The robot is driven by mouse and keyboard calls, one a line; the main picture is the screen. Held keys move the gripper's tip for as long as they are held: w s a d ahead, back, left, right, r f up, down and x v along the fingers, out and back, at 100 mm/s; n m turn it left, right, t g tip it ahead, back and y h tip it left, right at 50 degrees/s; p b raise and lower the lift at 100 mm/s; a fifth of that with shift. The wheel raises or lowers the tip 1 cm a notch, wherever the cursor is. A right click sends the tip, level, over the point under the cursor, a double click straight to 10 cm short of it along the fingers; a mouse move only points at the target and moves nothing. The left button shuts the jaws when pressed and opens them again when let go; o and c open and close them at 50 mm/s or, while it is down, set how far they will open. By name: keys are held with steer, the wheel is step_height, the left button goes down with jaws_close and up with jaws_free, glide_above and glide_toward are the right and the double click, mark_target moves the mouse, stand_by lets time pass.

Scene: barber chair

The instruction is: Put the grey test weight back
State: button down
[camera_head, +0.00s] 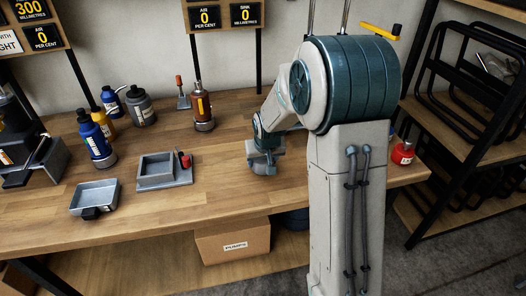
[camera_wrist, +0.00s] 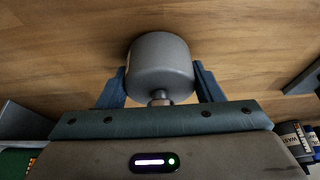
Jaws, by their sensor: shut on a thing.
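The grey test weight (camera_wrist: 160,60) is a smooth cylinder with a narrow neck facing the wrist camera. My gripper (camera_wrist: 163,78) is shut on it, with one blue finger on each side. In the head view my gripper (camera_head: 264,161) is low over the middle of the wooden bench, right of the grey fixture. The weight cannot be made out there. Whether the weight touches the bench top is not clear.
The wooden bench (camera_head: 225,180) is clear around my gripper. To its left are a grey fixture (camera_head: 155,184) with a red-handled piece and a shallow grey tray (camera_head: 95,193). Several bottles stand behind, including an amber one (camera_head: 201,103). A red container (camera_head: 403,153) is at the right.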

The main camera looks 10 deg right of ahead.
steer(key=shift+f, duration=0.15)
steer(key=shift+c, duration=2)
jaws_free()
steer(key=shift+f, duration=0.1)
steer(key=shift+s, duration=0.1)
steer(key=shift+s+r, duration=0.1)
steer(key=shift+r, duration=0.4)
steer(key=v, duration=1.1)
steer(key=s+r+g, duration=0.1)
steer(key=s, duration=2.2)
steer(key=shift+s+a+r+b, duration=0.15)
steer(key=shift+s+r+b, duration=0.05)
steer(key=shift+s+b, duration=0.1)
steer(key=shift+w, duration=0.1)
